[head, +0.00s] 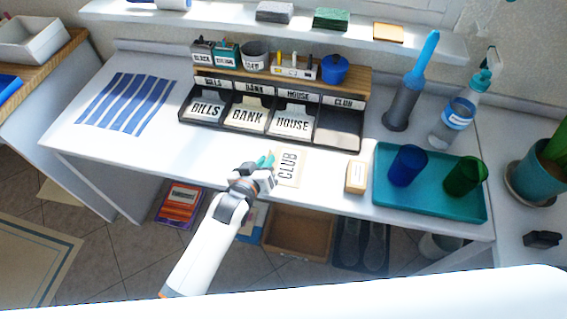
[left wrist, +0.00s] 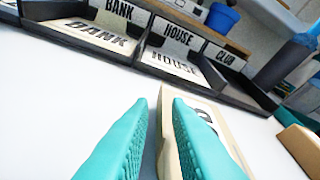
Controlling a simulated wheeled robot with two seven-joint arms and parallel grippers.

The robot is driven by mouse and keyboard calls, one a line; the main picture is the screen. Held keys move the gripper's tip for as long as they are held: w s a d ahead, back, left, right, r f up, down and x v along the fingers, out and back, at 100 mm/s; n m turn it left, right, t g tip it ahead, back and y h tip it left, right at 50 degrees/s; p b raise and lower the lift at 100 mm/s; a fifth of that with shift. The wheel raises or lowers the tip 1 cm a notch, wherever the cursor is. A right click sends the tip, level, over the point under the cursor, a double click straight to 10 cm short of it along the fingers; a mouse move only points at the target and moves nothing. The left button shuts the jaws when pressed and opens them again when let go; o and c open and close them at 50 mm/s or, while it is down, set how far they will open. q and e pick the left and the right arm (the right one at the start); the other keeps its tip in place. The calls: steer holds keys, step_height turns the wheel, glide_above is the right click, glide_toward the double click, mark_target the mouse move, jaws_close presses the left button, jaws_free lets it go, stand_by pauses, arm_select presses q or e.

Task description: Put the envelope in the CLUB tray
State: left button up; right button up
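The envelope (head: 288,168), a cream packet marked CLUB, lies on the white desk in front of the organizer. It also shows in the left wrist view (left wrist: 203,101), partly hidden by one finger. My left gripper (head: 267,161) is at the envelope's left edge. The CLUB tray (head: 338,130) is the rightmost compartment and looks empty. It also shows in the left wrist view (left wrist: 236,83). My right gripper is not in view.
BILLS (head: 206,108), BANK (head: 247,115) and HOUSE (head: 292,121) trays hold labelled envelopes. A small tan box (head: 356,178) and a teal tray (head: 430,205) with blue and green cups stand at right. A striped cloth (head: 128,102) lies left. Desk left of the gripper is clear.

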arm_select(q)
steer(key=shift+c, duration=0.4)
jaws_close()
step_height(320, 180, up, 10)
steer(key=shift+f+p, duration=0.15)
steer(key=shift+p, duration=0.3)
steer(key=s+a+r+n+y, duration=0.2)
steer(key=a+r, duration=0.3)
steer(key=a, duration=0.4)
steer(key=s+a+r+n+t+y, duration=0.1)
steer(key=s+a+r+n+y, duration=0.2)
steer(key=a, duration=0.6)
step_height(320, 180, up, 3)
steer(key=shift+s+a+f+t+y, duration=0.15)
steer(key=shift+s+a+t+y, duration=0.15)
steer(key=shift+s+y, duration=0.3)
